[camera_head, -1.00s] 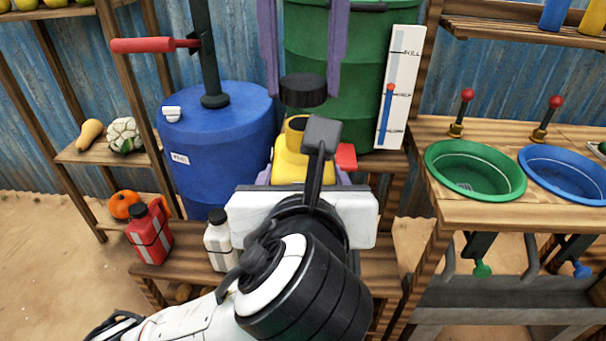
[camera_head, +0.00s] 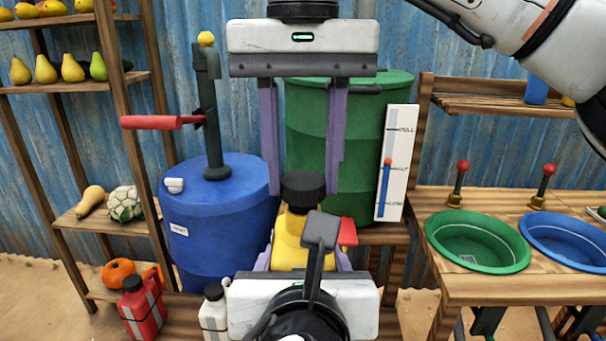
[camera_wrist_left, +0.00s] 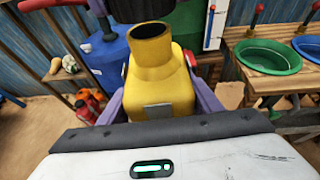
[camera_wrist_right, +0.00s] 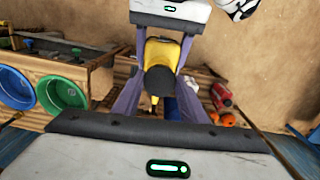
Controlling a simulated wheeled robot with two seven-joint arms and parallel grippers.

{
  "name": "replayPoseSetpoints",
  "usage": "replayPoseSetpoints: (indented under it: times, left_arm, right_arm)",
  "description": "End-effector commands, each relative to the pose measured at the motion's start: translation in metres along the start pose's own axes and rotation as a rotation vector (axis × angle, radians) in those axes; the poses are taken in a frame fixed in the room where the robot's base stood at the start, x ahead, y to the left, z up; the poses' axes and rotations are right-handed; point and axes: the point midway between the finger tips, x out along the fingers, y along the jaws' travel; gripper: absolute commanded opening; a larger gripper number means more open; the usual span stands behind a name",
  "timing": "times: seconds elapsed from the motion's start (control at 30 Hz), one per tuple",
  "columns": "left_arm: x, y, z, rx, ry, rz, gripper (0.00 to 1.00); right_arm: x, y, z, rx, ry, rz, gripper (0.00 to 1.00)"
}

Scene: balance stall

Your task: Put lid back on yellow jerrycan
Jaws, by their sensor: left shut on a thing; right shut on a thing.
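The yellow jerrycan (camera_head: 290,253) is upright in my left gripper (camera_wrist_left: 158,97), whose purple fingers clasp its sides. Its open, dark neck (camera_wrist_left: 150,45) shows uncovered in the left wrist view. The black round lid (camera_head: 303,192) is between the fingertips of my right gripper (camera_head: 303,188), which reaches down from above and is shut on it. In the head view the lid overlaps the neck top; the gap between them cannot be told there. In the right wrist view the lid (camera_wrist_right: 160,80) appears in front of the jerrycan (camera_wrist_right: 158,48).
A blue barrel (camera_head: 225,215) with a hand pump and a green barrel (camera_head: 360,150) stand behind. A red jerrycan (camera_head: 143,310) and a white one (camera_head: 213,318) stand at lower left. Green (camera_head: 478,240) and blue (camera_head: 565,238) basins are on the right counter. A level gauge (camera_head: 396,165) stands behind right.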

Motion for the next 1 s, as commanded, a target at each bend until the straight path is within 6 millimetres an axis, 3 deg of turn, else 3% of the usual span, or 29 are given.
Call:
replayPoseSetpoints:
  times: [0.4, 1.0]
  left_arm:
    - [-0.001, 0.000, 0.003, -0.004, -0.008, -0.003, 0.00]
    - [-0.001, 0.000, 0.003, -0.004, -0.008, -0.003, 0.00]
  right_arm:
    - [0.018, 0.000, 0.000, -0.001, -0.002, 0.000, 0.18]
    - [0.019, 0.000, 0.000, -0.001, 0.000, 0.000, 0.18]
